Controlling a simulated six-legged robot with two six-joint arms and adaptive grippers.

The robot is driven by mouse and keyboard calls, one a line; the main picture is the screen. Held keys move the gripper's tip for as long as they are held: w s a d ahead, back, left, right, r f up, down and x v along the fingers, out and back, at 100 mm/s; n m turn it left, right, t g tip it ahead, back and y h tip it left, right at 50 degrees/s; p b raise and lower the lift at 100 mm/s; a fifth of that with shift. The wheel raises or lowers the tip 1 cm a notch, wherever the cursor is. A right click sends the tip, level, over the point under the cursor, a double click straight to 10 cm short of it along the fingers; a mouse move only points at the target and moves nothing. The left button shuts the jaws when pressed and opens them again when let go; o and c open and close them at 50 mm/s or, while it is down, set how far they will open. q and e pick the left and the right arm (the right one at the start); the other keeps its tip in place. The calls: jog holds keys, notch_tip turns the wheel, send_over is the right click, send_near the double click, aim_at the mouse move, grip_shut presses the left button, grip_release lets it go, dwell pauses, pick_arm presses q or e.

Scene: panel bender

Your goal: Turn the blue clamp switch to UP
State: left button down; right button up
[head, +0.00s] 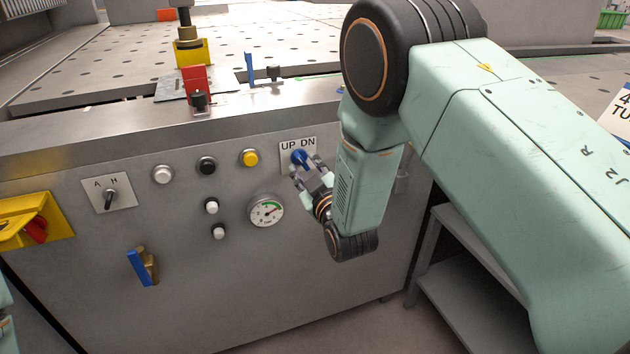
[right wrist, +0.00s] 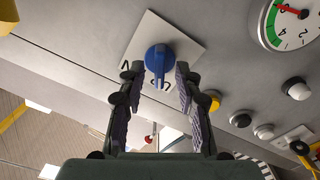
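The blue clamp switch (head: 300,157) is a round knob with a raised ridge on a white plate (head: 309,143) marked UP and DN, on the machine's front panel. In the right wrist view the blue knob (right wrist: 159,58) partly covers the lettering, and its ridge points toward the picture's bottom, between the letters. I cannot tell its exact setting. My right gripper (head: 309,167) is at the switch. In the right wrist view its fingers (right wrist: 157,75) are apart, one on each side of the knob, with gaps visible. My left gripper is not in view.
White (head: 162,174), black (head: 207,166) and yellow (head: 249,157) buttons sit left of the switch. A pressure gauge (head: 266,210) is below left. A blue-handled valve (head: 142,266) and a red-and-yellow switch (head: 36,229) are farther left. The perforated table (head: 120,75) lies above.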

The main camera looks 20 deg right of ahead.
jog(key=s, duration=1.1)
jog(key=shift+d, duration=0.2)
